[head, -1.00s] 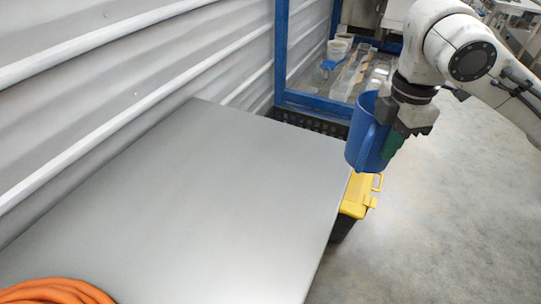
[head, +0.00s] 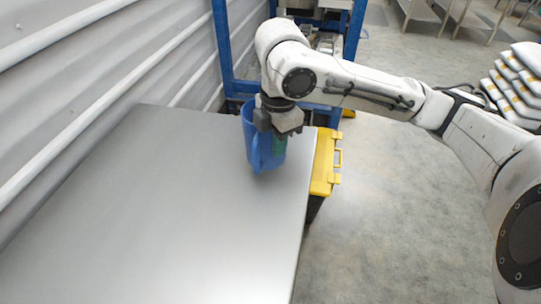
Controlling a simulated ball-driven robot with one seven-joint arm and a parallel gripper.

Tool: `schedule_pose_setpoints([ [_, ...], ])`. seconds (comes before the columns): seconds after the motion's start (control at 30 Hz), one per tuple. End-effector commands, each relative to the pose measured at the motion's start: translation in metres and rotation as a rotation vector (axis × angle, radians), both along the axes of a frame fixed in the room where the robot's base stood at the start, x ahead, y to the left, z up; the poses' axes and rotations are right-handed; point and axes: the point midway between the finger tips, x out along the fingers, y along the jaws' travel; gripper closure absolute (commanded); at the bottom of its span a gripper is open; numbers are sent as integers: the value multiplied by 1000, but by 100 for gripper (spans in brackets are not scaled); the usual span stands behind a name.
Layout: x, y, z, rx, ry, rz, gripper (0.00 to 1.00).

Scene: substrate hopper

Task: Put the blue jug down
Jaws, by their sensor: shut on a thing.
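The blue jug (head: 262,150) is upright at the far right part of the bare metal table (head: 150,210), near the table's right edge. My gripper (head: 279,140) is shut on the jug, at its right side. A green patch shows beside the fingers. The jug's base appears over the table top, but I cannot tell whether it touches the surface or hangs just above it. The gripper hides part of the jug's upper right side.
A yellow-lidded box (head: 325,162) stands on the floor against the table's right side. A blue frame (head: 225,50) rises behind the table, and a corrugated wall (head: 90,60) runs along the left. White sacks (head: 515,85) are stacked at the far right. The table is otherwise clear.

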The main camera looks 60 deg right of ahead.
Motion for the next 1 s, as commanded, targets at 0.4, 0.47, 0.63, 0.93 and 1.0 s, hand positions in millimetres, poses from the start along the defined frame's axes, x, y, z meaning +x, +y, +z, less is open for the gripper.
schedule_pose_setpoints([
  [0.4,12,6,-40,1,0,-3,100],
  [0.47,12,6,-44,0,-1,-2,100],
  [0.63,12,6,-45,-1,-3,-1,100],
  [0.93,12,6,-49,0,-1,-1,91],
  [1.0,11,6,-49,0,-1,-1,84],
])
